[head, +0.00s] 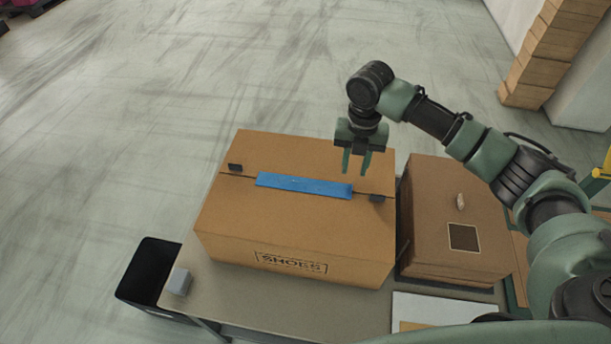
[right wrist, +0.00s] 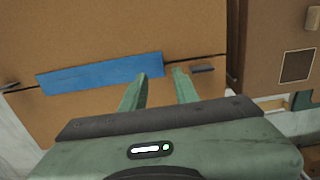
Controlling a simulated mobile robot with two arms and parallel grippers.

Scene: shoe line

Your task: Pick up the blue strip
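The blue strip (head: 304,186) lies flat along the top seam of a closed cardboard shoe box (head: 290,235). In the right wrist view the blue strip (right wrist: 100,74) runs to the left of the fingers, its right end close to the left fingertip. My right gripper (head: 357,172) points down above the right end of the strip, apart from it as far as I can tell. Its two fingers are apart with nothing between them; they also show in the right wrist view (right wrist: 161,74). My left gripper is not in view.
A second brown box (head: 455,225) stands close on the right of the shoe box. The table (head: 235,295) has a small grey block (head: 179,282) at its left corner. A black bin (head: 150,272) stands at the left. White sheets (head: 445,308) lie at the front right.

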